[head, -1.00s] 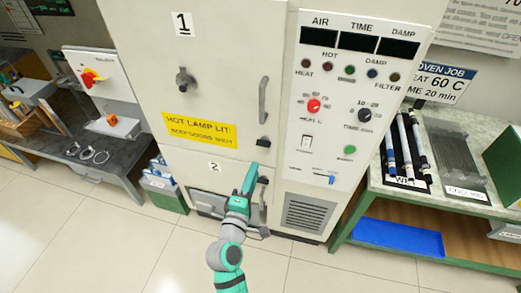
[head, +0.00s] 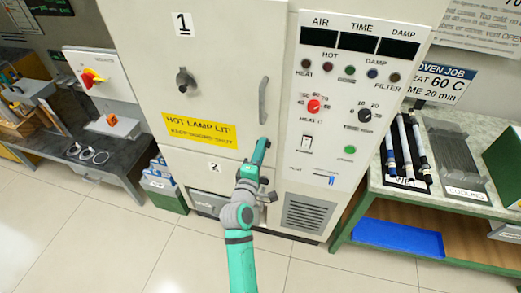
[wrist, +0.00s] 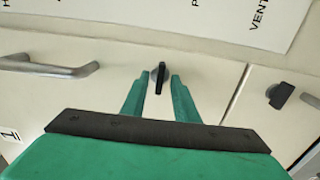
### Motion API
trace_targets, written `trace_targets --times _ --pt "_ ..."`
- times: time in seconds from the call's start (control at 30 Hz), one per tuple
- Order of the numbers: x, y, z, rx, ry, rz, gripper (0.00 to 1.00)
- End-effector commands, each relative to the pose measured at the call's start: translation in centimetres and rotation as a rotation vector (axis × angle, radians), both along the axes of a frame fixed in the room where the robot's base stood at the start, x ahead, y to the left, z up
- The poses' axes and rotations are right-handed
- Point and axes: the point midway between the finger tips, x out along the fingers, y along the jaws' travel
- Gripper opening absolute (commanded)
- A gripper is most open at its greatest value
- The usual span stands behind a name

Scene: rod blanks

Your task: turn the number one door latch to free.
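The number one door (head: 222,60) of the white oven is closed, with its "1" label at the top. Its latch (wrist: 160,80) is a small black lever on a round base, below the door's bar handle. In the wrist view the lever stands upright between the two fingertips of my gripper (wrist: 160,75), which is open with a narrow gap showing on each side. In the head view my gripper (head: 262,145) is at the latch and covers it. Whether a finger touches the lever, I cannot tell.
The grey bar handle (wrist: 50,68) of door one is close to the left of my fingers in the wrist view. A second black latch (wrist: 280,95) is to the right. The control panel (head: 345,110) is beside the doors. A rod bench (head: 455,205) stands at right.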

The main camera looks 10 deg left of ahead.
Motion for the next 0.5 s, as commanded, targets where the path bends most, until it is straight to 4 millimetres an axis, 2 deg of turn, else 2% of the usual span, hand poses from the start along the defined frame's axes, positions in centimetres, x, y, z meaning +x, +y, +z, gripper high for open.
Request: trace_targets --times 0.17,0.2,0.3,0.5 --pt "0.01 -0.09 0.0 0.0 0.0 -0.001 0.27" --pt "0.01 -0.07 0.0 0.0 0.0 -0.001 0.23" --pt "0.0 -0.05 0.0 0.0 0.0 -0.001 0.0" --pt "0.02 -0.25 -0.02 0.002 0.0 -0.003 0.0"
